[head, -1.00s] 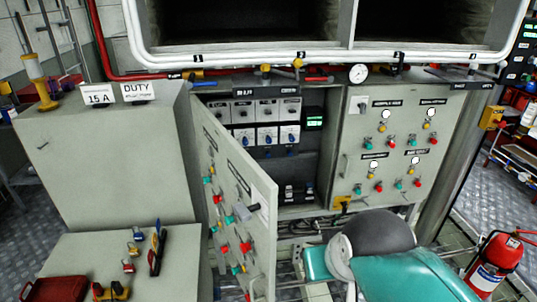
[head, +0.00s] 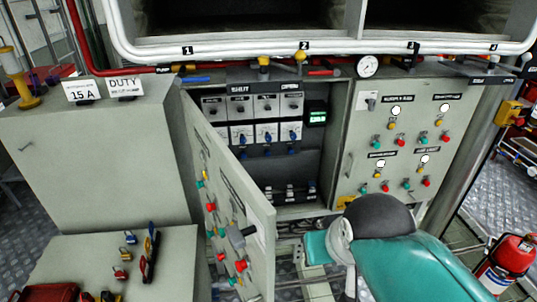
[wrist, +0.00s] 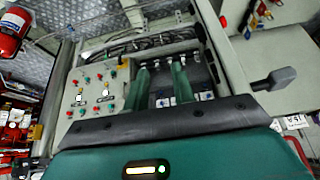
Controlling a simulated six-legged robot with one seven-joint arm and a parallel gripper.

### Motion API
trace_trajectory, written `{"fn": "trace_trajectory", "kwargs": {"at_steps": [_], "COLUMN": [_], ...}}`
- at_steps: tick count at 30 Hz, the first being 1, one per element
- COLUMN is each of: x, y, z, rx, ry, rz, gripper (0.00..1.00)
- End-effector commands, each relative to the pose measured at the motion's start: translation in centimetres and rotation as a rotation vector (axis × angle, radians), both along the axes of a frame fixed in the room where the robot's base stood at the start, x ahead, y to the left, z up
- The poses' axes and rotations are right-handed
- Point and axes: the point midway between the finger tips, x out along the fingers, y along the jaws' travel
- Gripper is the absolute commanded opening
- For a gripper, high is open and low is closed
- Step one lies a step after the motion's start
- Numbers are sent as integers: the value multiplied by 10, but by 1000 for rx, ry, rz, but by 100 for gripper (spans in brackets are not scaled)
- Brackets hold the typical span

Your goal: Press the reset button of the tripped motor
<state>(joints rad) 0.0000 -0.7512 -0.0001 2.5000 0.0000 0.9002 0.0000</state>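The open control cabinet (head: 325,150) holds a row of grey switch units (head: 240,106) above white-faced units (head: 266,132). Blue buttons or knobs (head: 267,148) sit below them, and dark units (head: 290,192) stand at the bottom. I cannot tell which motor is tripped or which button is its reset. In the wrist view, upside down, the blue parts (wrist: 163,103) show beyond my gripper (wrist: 161,84). Its two green fingers are apart, with nothing visible between them. In the head view my teal arm is in front of the cabinet; the fingertips cannot be made out.
The cabinet door (head: 235,200) stands open toward me, with buttons and a protruding grey handle (head: 240,236). The right panel (head: 400,150) carries lit white lamps and coloured buttons. A fire extinguisher (head: 505,262) stands at right. Padlocks (head: 121,272) lie on the left bench (head: 75,255).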

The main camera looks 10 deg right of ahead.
Motion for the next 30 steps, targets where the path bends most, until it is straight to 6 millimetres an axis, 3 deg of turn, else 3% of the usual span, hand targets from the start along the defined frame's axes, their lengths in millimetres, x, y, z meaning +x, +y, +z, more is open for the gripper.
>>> {"fn": "trace_trajectory", "kwargs": {"at_steps": [8, 12, 30], "x": [0, 0, 0], "y": [0, 0, 0], "z": [0, 0, 0], "rx": [0, 0, 0], "ry": [1, 1, 1], "rz": [0, 0, 0], "gripper": [26, 0, 0]}}
